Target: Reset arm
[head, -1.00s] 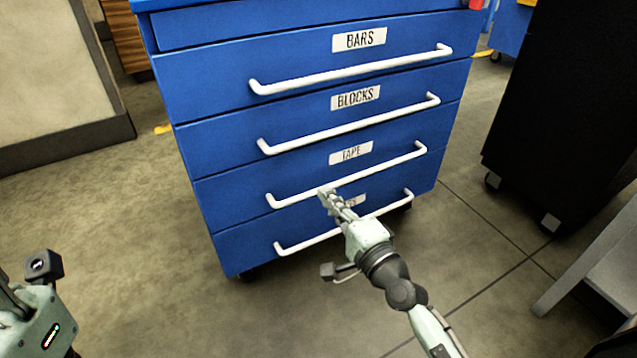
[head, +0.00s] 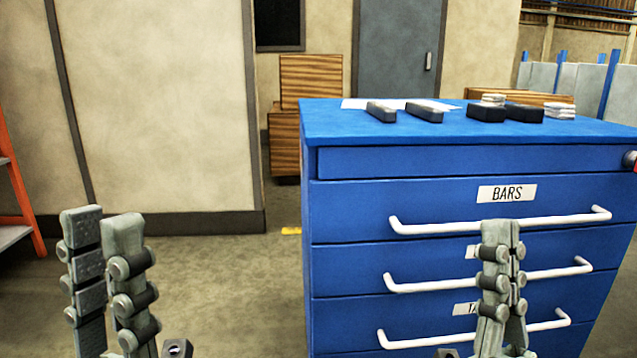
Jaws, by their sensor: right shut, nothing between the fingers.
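My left gripper (head: 102,215) stands upright at the lower left of the head view, fingers pointing up. Its two fingers are apart, with the pads of one showing, and nothing is between them. My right gripper (head: 501,226) is also upright, at the lower right in front of the blue drawer cabinet (head: 345,215). Its fingers are shut together and empty. It covers parts of the drawer handles and of the labels below BARS. Whether it touches a handle is hard to tell, but it looks nearer to me than the cabinet. All visible drawers are closed.
On the cabinet top lie dark bars (head: 424,112), black blocks (head: 487,114) and pale stacked pieces (head: 560,110). An orange-sided ladder (head: 22,200) is at the left edge. Wooden boxes (head: 285,145) stand behind. The floor between left wall and cabinet is clear.

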